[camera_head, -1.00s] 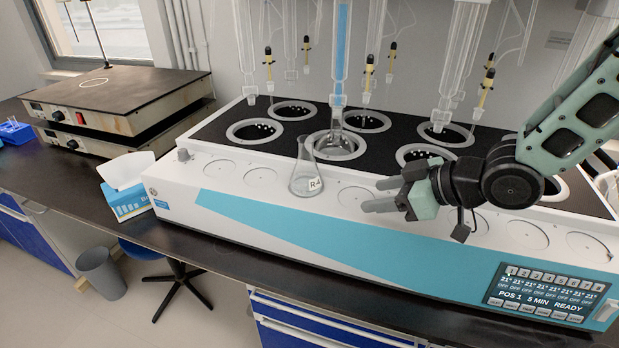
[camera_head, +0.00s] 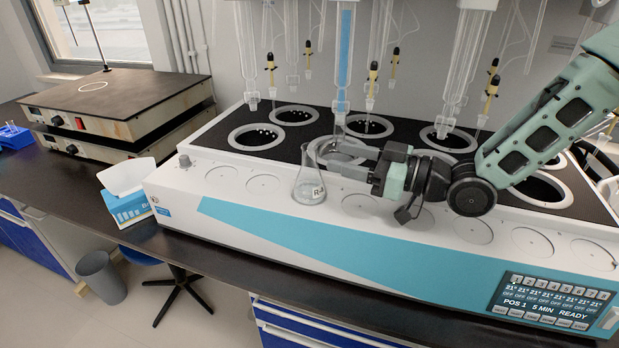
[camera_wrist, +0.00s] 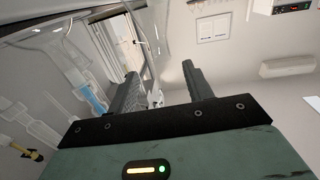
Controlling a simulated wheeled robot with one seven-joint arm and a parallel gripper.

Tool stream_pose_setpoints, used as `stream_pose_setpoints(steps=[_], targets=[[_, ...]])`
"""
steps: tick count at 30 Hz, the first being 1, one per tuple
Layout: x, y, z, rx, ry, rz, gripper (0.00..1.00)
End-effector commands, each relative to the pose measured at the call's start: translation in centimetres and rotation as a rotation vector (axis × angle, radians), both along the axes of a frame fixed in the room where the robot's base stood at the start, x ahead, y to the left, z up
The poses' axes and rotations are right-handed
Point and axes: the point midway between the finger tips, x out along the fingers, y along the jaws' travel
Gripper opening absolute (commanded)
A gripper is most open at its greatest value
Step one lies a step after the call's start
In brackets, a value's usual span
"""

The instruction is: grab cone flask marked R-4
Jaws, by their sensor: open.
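The clear glass cone flask (camera_head: 308,189) marked "R-4" stands upright on the white front ledge of the distiller, on or beside a round marked spot. Its label faces front right. My gripper (camera_head: 329,158) is open, just right of the flask at about neck height, with both fingers pointing left toward it. I cannot tell whether the fingertips touch or straddle the neck. In the wrist view the two dark fingers (camera_wrist: 160,80) are apart. Clear glass edges show near the left finger, but I cannot tell whose they are.
The distiller (camera_head: 340,240) has several round wells, with glass columns (camera_head: 344,60) and tubing hanging above them. The well behind my gripper is partly hidden. A tissue box (camera_head: 127,205) and stacked hot plates (camera_head: 110,105) stand to the left.

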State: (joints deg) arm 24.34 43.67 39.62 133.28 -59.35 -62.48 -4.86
Motion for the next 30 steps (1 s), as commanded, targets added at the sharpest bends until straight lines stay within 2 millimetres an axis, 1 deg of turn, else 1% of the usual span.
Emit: stream_pose_setpoints(steps=[1,3,8,11,15,18,21,28,29,30], targets=[[0.3,0.8,0.1,0.000,0.001,0.002,0.51],[0.7,1.6,0.1,0.001,0.000,0.002,0.51],[1.2,2.5,0.0,-0.001,0.000,0.000,0.51],[1.5,3.3,0.2,0.000,0.001,0.001,0.51],[2.2,5.4,0.3,0.001,0.002,0.003,0.51],[2.8,6.5,0.1,0.000,0.001,0.001,0.51],[3.1,7.1,0.1,0.000,0.000,0.000,0.51],[3.2,7.2,0.0,-0.001,0.000,-0.001,0.51],[3.2,7.2,0.0,-0.001,0.000,-0.001,0.45],[3.2,7.2,0.0,-0.001,0.000,-0.001,0.34]])
